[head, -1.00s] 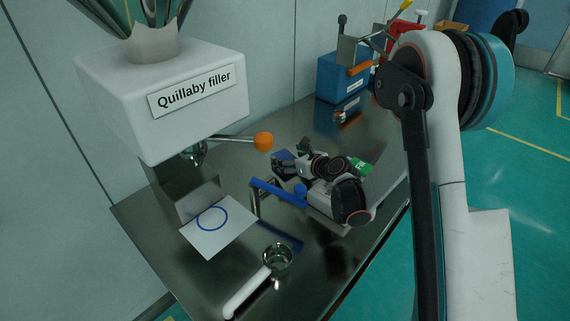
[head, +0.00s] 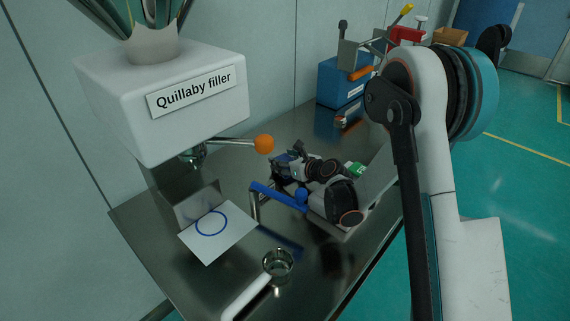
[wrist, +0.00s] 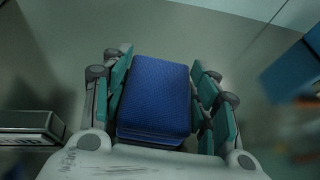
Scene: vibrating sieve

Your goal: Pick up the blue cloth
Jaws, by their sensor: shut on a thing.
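The blue cloth (wrist: 156,95) is a folded, flat-topped pad that fills the space between my fingers in the wrist view. My gripper (wrist: 158,88) has its teal finger pads along the cloth's left and right sides and is shut on it. In the head view my gripper (head: 286,166) is over the middle of the steel bench, pointing left and away. Only a small dark blue bit of the cloth (head: 281,159) shows there, partly hidden by the fingers. I cannot tell how far it is above the bench.
The Quillaby filler (head: 165,110) stands at left, its orange-knobbed lever (head: 263,144) reaching toward my gripper. A blue-handled frame (head: 272,193) is close in front. A white card with a blue ring (head: 238,238) and a white-handled metal cup (head: 278,263) lie nearer. A blue box (head: 336,82) stands behind.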

